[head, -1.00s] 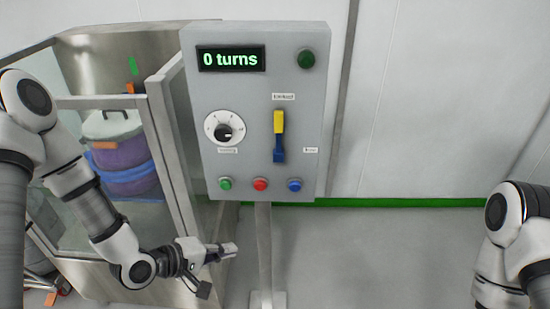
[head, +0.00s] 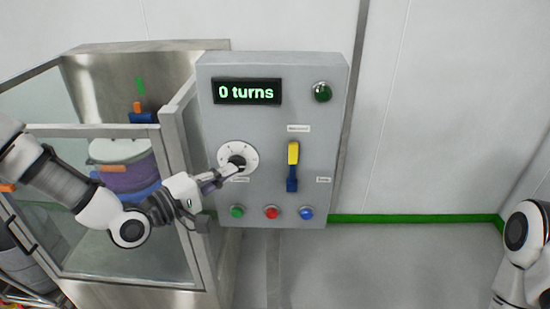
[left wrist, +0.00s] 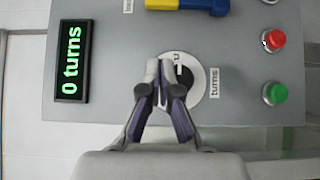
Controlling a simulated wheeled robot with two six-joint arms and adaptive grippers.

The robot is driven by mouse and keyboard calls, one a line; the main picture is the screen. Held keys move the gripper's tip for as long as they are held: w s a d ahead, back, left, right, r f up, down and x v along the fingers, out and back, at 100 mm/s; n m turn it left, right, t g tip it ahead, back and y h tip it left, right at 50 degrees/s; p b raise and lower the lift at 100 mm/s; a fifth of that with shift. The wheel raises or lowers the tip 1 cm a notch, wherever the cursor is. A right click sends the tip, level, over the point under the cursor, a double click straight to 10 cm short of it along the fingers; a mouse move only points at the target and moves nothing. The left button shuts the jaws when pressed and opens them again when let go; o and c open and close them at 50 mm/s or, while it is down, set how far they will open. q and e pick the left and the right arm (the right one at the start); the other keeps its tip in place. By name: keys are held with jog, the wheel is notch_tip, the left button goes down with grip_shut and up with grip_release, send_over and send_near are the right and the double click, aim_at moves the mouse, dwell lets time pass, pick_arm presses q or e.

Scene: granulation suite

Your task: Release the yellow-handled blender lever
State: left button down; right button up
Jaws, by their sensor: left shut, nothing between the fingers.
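The lever with a yellow handle (head: 293,153) and a blue lower part (head: 292,184) stands upright on the grey control panel (head: 270,125), yellow end up. In the left wrist view the lever (left wrist: 178,4) lies across the top edge, partly cut off. My left gripper (head: 228,175) is shut and empty, in front of the lower part of the white dial (head: 250,154), left of the lever. In the left wrist view its fingertips (left wrist: 160,68) overlap the dial (left wrist: 200,80); whether they touch it I cannot tell. My right gripper is not in view; only my right arm shows.
The panel's display (head: 247,92) reads "0 turns". A green lamp (head: 322,92) is at its upper right. Green (head: 237,212), red (head: 271,212) and blue (head: 306,213) buttons line the bottom. A glass-fronted cabinet (head: 190,120) with a drum stands left. Right of the panel is free.

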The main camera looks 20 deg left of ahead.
pick_arm(q)
jog(key=p, duration=0.1)
send_near(278, 158)
jog(key=w+r, duration=0.1)
jog(key=w, duration=0.1)
jog(key=w+d+r, duration=0.1)
jog(key=shift+w+d+r, duration=0.2)
jog(key=shift+w+r, duration=0.05)
jog(key=shift+w, duration=0.1)
jog(key=d, duration=0.1)
jog(key=w+d+p, duration=0.1)
jog(key=d, duration=0.2)
jog(key=shift+w+d, duration=0.15)
jog(key=shift+w, duration=0.15)
jog(key=shift+p, duration=0.35)
jog(key=shift+d+r+p, duration=0.1)
jog(key=shift+d+p, duration=0.05)
jog(key=shift+p, duration=0.15)
